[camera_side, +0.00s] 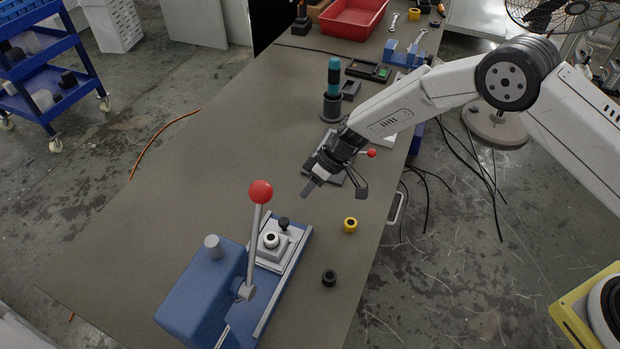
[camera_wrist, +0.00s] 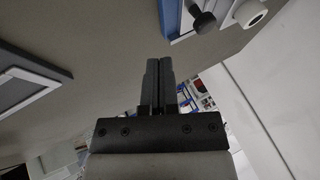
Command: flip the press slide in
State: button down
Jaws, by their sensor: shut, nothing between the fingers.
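The blue press (camera_side: 215,295) stands on the table at the front. Its lever has a red ball knob (camera_side: 260,191) and points up. The light grey press slide (camera_side: 280,252) sticks out at the press's back right side. It carries a white ring-shaped piece (camera_side: 271,240) and a black knob (camera_side: 284,223). In the wrist view the black knob (camera_wrist: 203,20) and the white piece (camera_wrist: 250,13) show at the upper right. My gripper (camera_side: 306,191) is shut and empty, above the table behind the slide and apart from it. It also shows in the wrist view (camera_wrist: 158,62).
A yellow ring (camera_side: 350,225) and a black ring (camera_side: 329,277) lie on the table right of the press. A fixture with a small red-knobbed lever (camera_side: 371,153) stands behind my gripper. A teal-handled tool (camera_side: 334,75) stands farther back. The table's left side is clear.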

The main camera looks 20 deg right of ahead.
jog(key=a+f, duration=0.1)
jog(key=s+a+f, duration=0.1)
jog(key=a, duration=0.1)
jog(key=shift+s, duration=0.15)
jog(key=shift+s+a+f, duration=0.2)
jog(key=shift+s+a, duration=0.3)
jog(key=shift+a, duration=0.25)
jog(key=s+a, duration=1)
jog(key=shift+s+a, duration=0.15)
jog(key=shift+s, duration=0.05)
